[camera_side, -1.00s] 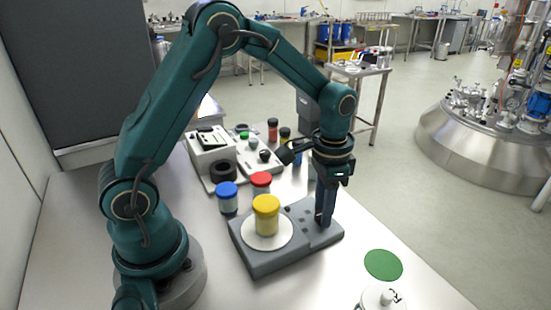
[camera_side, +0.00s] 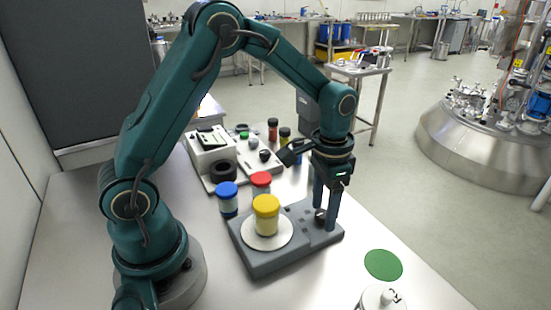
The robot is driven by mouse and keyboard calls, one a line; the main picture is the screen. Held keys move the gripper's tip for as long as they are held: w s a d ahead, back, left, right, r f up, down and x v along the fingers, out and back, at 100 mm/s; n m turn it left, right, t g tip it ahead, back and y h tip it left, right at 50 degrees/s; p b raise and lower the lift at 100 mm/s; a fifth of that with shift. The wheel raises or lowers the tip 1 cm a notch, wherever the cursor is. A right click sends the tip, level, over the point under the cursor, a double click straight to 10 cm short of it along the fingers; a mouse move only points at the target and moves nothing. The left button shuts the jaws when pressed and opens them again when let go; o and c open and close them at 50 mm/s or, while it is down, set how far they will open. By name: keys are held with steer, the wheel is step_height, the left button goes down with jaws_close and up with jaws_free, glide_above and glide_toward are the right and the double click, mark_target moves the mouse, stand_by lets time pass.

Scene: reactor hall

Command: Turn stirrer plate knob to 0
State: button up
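The grey stirrer plate (camera_side: 270,264) sits on the steel table, with a yellow-capped jar (camera_side: 266,214) on its white round top (camera_side: 251,240). The dark knob (camera_side: 321,214) is at the plate's right part. My gripper (camera_side: 325,220) points straight down over that part, its two fingers apart, one on each side of the knob. Whether the fingers touch the knob is too small to tell. The knob's markings and pointer cannot be read.
A blue-capped jar (camera_side: 227,197) and a red-capped jar (camera_side: 261,184) stand just behind the plate. A grey-white device (camera_side: 212,155) is farther back, near several small vials. A green disc (camera_side: 383,265) and a white lidded vessel (camera_side: 378,298) are at the front right.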

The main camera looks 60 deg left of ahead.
mark_target(323, 213)
steer(key=shift+r, duration=0.1)
steer(key=shift+r, duration=2.5)
steer(key=shift+r, duration=0.2)
steer(key=s+r+t, duration=0.4)
steer(key=s+r, duration=0.2)
steer(key=r, duration=0.3)
steer(key=s+f+n+t, duration=0.1)
steer(key=s+f+n, duration=0.1)
steer(key=s, duration=0.6)
steer(key=shift+s+d+f+n+t, duration=0.2)
steer(key=shift+s+d+n+t, duration=0.1)
steer(key=shift+n, duration=0.1)
